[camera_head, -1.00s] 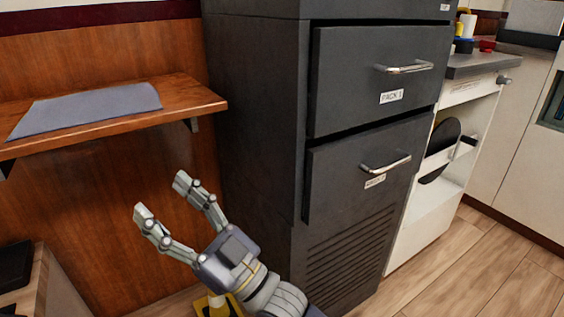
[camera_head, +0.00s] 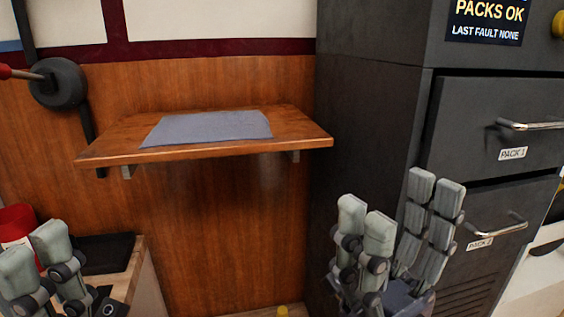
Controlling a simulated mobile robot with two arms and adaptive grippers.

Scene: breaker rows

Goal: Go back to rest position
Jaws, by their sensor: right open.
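My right gripper (camera_head: 399,208) is at the lower right, fingers pointing up, in front of the dark cabinet's lower drawer side. Its fingers stand apart with nothing between them. My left gripper (camera_head: 37,262) shows at the bottom left corner, partly cut off by the frame edge, fingers up. Its opening is unclear, and no held object shows.
A wooden shelf (camera_head: 300,125) with a grey sheet (camera_head: 208,127) is on the wall. The dark cabinet (camera_head: 368,120) has drawers marked PACK 1 (camera_head: 505,125) and PACK 2 (camera_head: 490,228). A red container (camera_head: 15,222) and black tray (camera_head: 103,253) are at left.

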